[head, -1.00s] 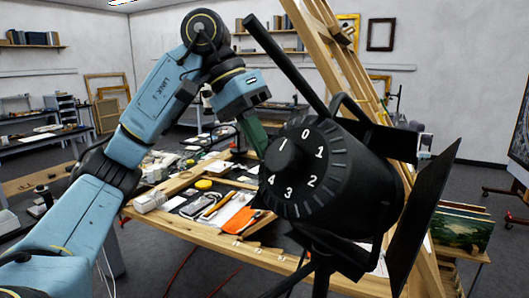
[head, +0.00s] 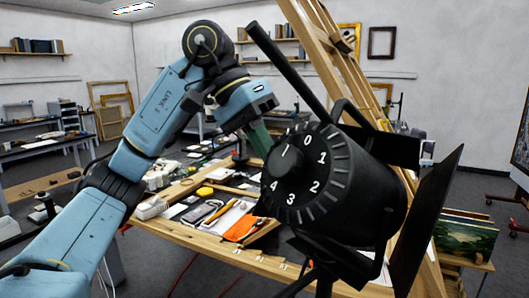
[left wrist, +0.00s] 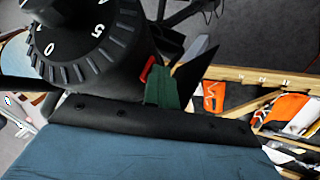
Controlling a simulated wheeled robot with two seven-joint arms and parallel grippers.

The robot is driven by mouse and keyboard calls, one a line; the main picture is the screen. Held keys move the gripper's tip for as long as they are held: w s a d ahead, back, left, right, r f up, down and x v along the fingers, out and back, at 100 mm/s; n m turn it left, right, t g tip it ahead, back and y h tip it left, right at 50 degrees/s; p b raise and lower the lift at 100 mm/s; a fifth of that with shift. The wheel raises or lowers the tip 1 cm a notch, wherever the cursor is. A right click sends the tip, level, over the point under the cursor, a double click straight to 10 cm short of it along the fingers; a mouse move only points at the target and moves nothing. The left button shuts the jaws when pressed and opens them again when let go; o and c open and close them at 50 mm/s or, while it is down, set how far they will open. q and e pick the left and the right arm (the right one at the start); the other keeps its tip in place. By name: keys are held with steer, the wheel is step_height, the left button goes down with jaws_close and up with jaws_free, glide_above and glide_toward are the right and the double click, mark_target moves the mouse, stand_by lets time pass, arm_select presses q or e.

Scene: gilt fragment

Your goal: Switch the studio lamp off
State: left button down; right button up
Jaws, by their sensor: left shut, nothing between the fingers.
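The black studio lamp (head: 365,195) stands at the right of centre in the head view. Its back has a numbered dial (head: 325,190) with a central knob. The lamp also fills the upper left of the left wrist view (left wrist: 115,70). There, a small red switch (left wrist: 148,69) shows on the lamp's side; which way it is set I cannot tell. My left gripper (head: 262,140) has green fingers, shut and empty, beside the dial's left edge. In the wrist view the fingers (left wrist: 162,88) are close to the red switch; whether they touch it is unclear. My right gripper is not in view.
A wooden workbench (head: 200,240) with tools, a phone-like case and an orange cloth (head: 240,227) lies behind the lamp. A wooden easel (head: 335,55) rises behind it. Black barn-door flaps (head: 425,215) stick out at the lamp's right.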

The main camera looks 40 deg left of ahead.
arm_select(q)
steer(key=shift+r+p, duration=0.6)
steer(key=shift+r, duration=0.2)
steer(key=a+r+p, duration=0.2)
steer(key=a+r, duration=0.6)
steer(key=r, duration=0.1)
steer(key=shift+s+r, duration=0.2)
steer(key=shift+s, duration=0.2)
stand_by(0.5)
